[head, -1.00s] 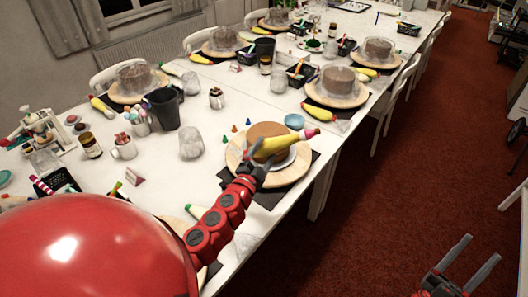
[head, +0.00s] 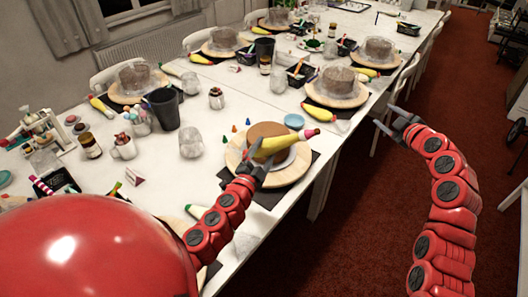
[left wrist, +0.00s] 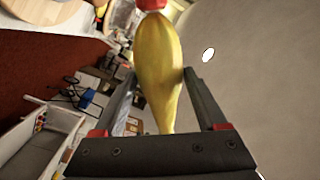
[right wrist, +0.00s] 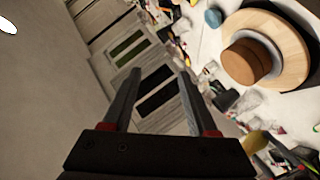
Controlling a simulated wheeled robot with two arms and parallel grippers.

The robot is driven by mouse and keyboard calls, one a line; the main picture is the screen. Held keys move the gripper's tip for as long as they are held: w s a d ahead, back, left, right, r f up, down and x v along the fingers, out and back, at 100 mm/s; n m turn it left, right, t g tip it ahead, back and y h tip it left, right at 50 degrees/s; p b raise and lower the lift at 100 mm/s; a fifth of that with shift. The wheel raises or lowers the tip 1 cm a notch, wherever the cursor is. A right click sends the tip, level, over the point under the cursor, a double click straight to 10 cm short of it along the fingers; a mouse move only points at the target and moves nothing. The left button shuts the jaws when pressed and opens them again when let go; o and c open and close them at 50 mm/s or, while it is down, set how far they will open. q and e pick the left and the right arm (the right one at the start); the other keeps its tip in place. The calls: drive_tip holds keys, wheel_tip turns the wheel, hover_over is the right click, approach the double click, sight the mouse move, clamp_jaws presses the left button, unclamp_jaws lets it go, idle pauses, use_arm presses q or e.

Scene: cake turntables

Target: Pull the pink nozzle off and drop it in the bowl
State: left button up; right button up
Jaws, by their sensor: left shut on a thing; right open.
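My left gripper (head: 262,166) is shut on a yellow piping bag (head: 280,144), held above the brown cake on the near turntable. The pinkish-red nozzle (head: 310,133) is at the bag's right end. In the left wrist view the bag (left wrist: 157,65) stands between the fingers, its reddish end (left wrist: 151,4) cut off by the top edge. My right gripper (head: 384,116) is open and empty, right of the table and apart from the nozzle. A small blue bowl (head: 294,121) sits behind the cake; it also shows in the right wrist view (right wrist: 213,18).
The cake (right wrist: 246,62) stands on a round wooden turntable (head: 238,170). Several small coloured cones (head: 234,128) lie left of the bowl. A clear glass (head: 191,143) and a black cup (head: 164,108) stand further left. The space right of the table is open.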

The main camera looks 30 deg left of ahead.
drive_tip(key=s+a+r+n+g+y, duration=0.1)
drive_tip(key=s+a+r+n+g, duration=0.2)
drive_tip(key=s+a+n+g, duration=0.3)
drive_tip(key=n+g+h, duration=0.2)
drive_tip(key=n+g, duration=0.2)
drive_tip(key=n, duration=0.3)
approach(317, 132)
drive_tip(key=x, duration=1)
drive_tip(key=shift+r, duration=0.1)
clamp_jaws()
